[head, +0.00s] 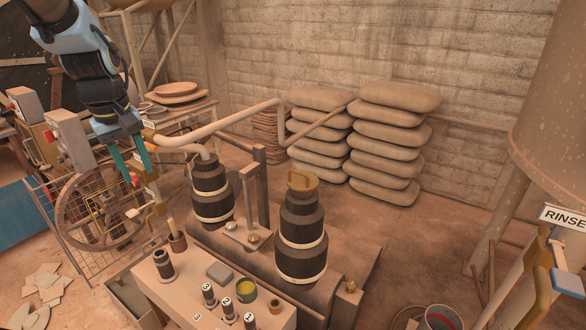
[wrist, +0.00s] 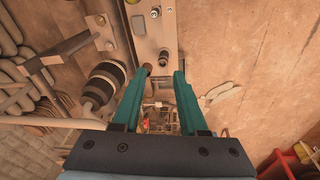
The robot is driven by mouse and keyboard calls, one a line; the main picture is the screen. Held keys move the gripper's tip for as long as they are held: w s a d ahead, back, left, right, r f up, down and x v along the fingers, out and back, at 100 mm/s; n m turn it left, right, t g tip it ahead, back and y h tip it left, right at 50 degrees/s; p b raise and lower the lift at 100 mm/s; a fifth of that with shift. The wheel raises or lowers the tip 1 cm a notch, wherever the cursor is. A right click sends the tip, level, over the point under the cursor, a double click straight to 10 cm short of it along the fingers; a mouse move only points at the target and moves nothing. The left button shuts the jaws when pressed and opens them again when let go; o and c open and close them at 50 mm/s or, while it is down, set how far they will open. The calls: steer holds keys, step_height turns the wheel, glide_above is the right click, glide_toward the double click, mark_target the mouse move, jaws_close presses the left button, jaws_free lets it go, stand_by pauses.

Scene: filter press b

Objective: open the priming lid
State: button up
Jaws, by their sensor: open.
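A tan-yellow lid (head: 303,181), which looks like the priming lid, sits on top of the nearer black ribbed vessel (head: 302,235). It looks closed. My gripper (head: 139,176) is at the left in the head view, pointing down, well to the left of the lid and apart from it. In the wrist view my gripper (wrist: 163,72) has its two teal fingers spread, with nothing held between them. A black vessel with pale bands (wrist: 103,85) shows left of the fingers there. I cannot make out the lid in the wrist view.
A second black vessel (head: 210,190) stands behind-left, under a pale pipe (head: 225,122). A bench (head: 165,290) with numbered black pieces and a green pot (head: 246,289) is in front. A spoked handwheel (head: 100,212) is near my gripper. Stacked sacks (head: 385,145) stand behind.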

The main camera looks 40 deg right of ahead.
steer(key=s+d, duration=0.2)
steer(key=d, duration=1.4)
steer(key=n+h+p, duration=0.1)
steer(key=n+p, duration=0.1)
glide_above(297, 184)
steer(key=shift+g, duration=0.4)
step_height(297, 184, down, 9)
steer(key=shift+a+f, duration=0.1)
jaws_close()
